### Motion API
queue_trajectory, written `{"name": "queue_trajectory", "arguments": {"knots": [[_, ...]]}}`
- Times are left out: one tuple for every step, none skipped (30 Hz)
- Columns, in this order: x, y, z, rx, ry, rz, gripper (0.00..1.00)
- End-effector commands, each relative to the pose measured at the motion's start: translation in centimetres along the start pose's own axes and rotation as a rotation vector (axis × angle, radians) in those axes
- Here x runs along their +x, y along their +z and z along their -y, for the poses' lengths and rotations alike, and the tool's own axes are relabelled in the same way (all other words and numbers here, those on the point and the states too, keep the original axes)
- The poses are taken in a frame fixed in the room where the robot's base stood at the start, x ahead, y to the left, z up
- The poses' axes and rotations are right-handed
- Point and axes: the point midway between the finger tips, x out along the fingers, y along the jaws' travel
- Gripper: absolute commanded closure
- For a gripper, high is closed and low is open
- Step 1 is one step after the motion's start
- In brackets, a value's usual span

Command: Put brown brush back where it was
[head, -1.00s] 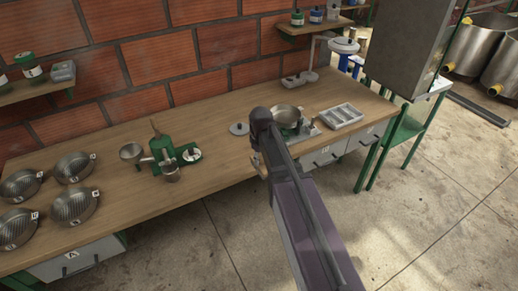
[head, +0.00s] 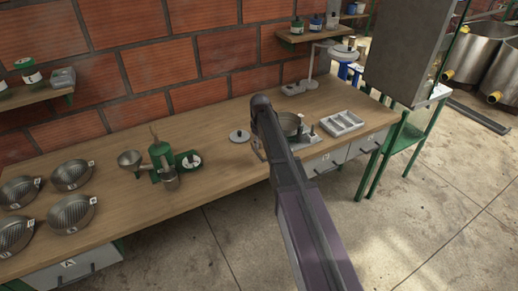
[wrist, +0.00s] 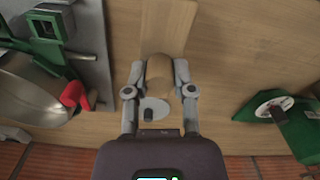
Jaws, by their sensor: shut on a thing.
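In the wrist view my gripper (wrist: 160,76) is shut on the brown brush (wrist: 160,66), a tan wooden piece between its two fingers. A wider, paler wooden part extends from it toward the top of the view. Its bristles cannot be made out. In the head view my arm hides most of the gripper and brush; only a small part shows beside the arm, over the bench's front edge. Whether the brush touches the bench (head: 220,160) cannot be told.
A round lid with a dark knob (head: 239,136) lies left of my arm. A metal bowl on a scale-like base (head: 288,124) and a grey compartment tray (head: 343,123) stand right. A green grinder (head: 161,160) and several steel bowls (head: 70,173) are left. Bare wood lies between.

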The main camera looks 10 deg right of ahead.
Motion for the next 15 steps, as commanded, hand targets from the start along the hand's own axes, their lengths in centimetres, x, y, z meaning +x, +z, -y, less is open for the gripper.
{"name": "queue_trajectory", "arguments": {"knots": [[0.01, -0.13, -0.11, 0.0, 0.0, 0.0, 1.0], [0.01, -0.14, -0.11, 0.0, 0.0, 0.0, 1.0], [0.01, -0.12, -0.09, 0.0, 0.0, 0.0, 1.0], [0.0, -0.11, -0.08, 0.0, 0.0, 0.0, 1.0], [0.0, -0.1, -0.07, 0.0, 0.0, 0.0, 1.0], [0.0, -0.09, -0.05, 0.0, 0.0, 0.0, 1.0], [0.0, -0.09, -0.05, 0.0, 0.0, 0.0, 1.0], [0.0, -0.1, -0.04, -0.001, 0.0, 0.0, 1.0], [0.0, -0.1, -0.04, -0.001, 0.0, 0.0, 1.0], [0.0, -0.12, -0.04, -0.001, 0.0, 0.0, 1.0], [0.01, -0.16, -0.08, -0.001, 0.0, 0.0, 1.0], [0.03, -0.27, -0.15, -0.001, 0.0, 0.0, 1.0], [0.05, -0.39, -0.24, -0.001, 0.0, 0.0, 1.0], [0.07, -0.54, -0.37, -0.001, 0.0, 0.0, 1.0], [0.11, -0.82, -0.59, -0.001, 0.0, 0.0, 1.0]]}}
